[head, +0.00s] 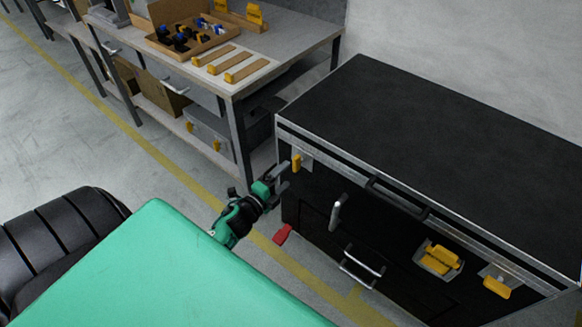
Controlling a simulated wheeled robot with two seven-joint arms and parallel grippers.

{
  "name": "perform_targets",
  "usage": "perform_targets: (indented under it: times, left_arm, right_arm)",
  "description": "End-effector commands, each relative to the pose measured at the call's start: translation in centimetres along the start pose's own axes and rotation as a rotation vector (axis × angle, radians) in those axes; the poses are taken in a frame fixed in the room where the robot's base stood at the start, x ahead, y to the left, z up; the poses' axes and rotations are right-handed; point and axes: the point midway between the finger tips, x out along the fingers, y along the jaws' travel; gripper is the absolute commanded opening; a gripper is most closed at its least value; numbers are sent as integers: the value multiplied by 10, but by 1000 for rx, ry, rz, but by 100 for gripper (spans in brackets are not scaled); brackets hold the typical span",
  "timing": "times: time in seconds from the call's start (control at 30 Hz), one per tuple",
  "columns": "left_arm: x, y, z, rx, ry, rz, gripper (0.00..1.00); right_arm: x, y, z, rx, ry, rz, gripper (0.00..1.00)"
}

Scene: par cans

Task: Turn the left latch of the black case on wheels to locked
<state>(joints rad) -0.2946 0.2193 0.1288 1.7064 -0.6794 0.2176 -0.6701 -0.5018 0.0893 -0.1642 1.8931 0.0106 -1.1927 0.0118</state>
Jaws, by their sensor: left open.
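The black case (430,150) stands at the right, with metal edging along its lid. Its left latch (297,164) is a small yellow tab on a metal plate near the front's left corner, and the tab points about upright. My left gripper (281,178) is open and empty, just left of and below this latch. A small gap seems to show between fingers and tab, but I cannot tell the depth. My right gripper is out of view. The case's wheels are not clearly visible.
The case front also carries a yellow latch (497,287) at right, a yellow catch (440,258) in a recessed plate, and metal handles (362,265). A red pedal-like piece (283,235) sits low by the case. A workbench (290,50) with wooden trays stands behind, left.

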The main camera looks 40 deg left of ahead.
Motion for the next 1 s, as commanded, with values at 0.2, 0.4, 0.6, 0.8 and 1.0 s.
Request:
perform_targets:
  times: [0.2,0.4,0.6,0.8,1.0]
  left_arm:
    - [-44,2,-1,-2,0,3,80]
    - [-72,1,-1,0,0,1,80]
    - [-82,0,0,1,1,-1,80]
    - [-83,0,0,1,1,-1,80]
    - [-83,0,0,0,1,0,80]
  right_arm:
    - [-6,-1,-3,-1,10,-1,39]
    - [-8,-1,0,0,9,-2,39]
    - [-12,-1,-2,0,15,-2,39]
    - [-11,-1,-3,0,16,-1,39]
    - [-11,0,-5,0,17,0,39]
